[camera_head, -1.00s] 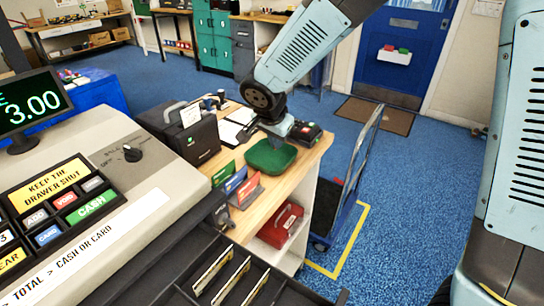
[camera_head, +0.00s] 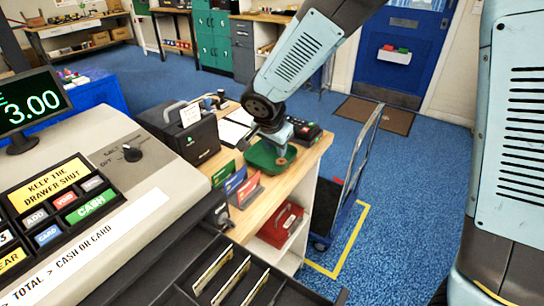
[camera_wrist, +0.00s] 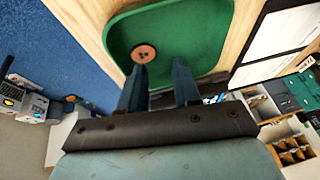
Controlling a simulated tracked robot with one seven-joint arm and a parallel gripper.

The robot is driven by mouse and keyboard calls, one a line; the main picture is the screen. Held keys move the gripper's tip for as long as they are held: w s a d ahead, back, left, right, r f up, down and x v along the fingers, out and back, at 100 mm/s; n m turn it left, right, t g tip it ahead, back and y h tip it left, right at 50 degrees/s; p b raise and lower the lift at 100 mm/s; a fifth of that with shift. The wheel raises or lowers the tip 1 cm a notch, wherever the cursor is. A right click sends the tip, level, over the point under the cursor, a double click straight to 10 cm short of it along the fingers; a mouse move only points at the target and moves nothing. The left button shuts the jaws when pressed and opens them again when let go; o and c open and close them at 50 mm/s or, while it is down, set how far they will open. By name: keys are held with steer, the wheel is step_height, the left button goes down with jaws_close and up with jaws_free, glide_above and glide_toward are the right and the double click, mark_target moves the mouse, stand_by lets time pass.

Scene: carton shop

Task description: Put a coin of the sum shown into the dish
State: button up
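The display (camera_head: 32,105) reads 3.00. The green dish (camera_head: 262,158) stands on the wooden counter; it also fills the upper part of the wrist view (camera_wrist: 190,28). A round brown coin (camera_wrist: 144,53) shows face-on against the dish floor, just beyond the tip of one finger. In the head view the coin (camera_head: 281,162) is small, below my gripper (camera_head: 277,148). Whether it rests flat or touches the finger I cannot tell. My gripper is over the dish with its fingers apart, and nothing shows between them.
The till drawer (camera_head: 235,280) is open at the bottom with slotted compartments. Coloured cards (camera_head: 240,185) stand beside the dish. A black box (camera_head: 185,135) and a card reader (camera_head: 304,131) are nearby. A trolley (camera_head: 345,190) stands right of the counter on blue floor.

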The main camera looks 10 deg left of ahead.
steer(key=shift+r, duration=0.1)
steer(key=v, duration=1.3)
steer(key=shift+r, duration=0.2)
steer(key=shift+s, duration=0.1)
steer(key=w+d+r, duration=0.1)
steer(key=d+r, duration=0.3)
steer(key=d, duration=0.8)
steer(key=s+d+r+n, duration=0.1)
steer(key=s+d, duration=0.5)
steer(key=d, duration=0.6)
steer(key=s+d+r+n, duration=0.1)
steer(key=s+d+n, duration=0.2)
steer(key=s+d, duration=0.3)
steer(key=d, duration=0.5)
steer(key=shift+s+d+r+n+t, duration=0.3)
steer(key=shift+d+n+t, duration=0.05)
steer(key=shift+n+t, duration=0.05)
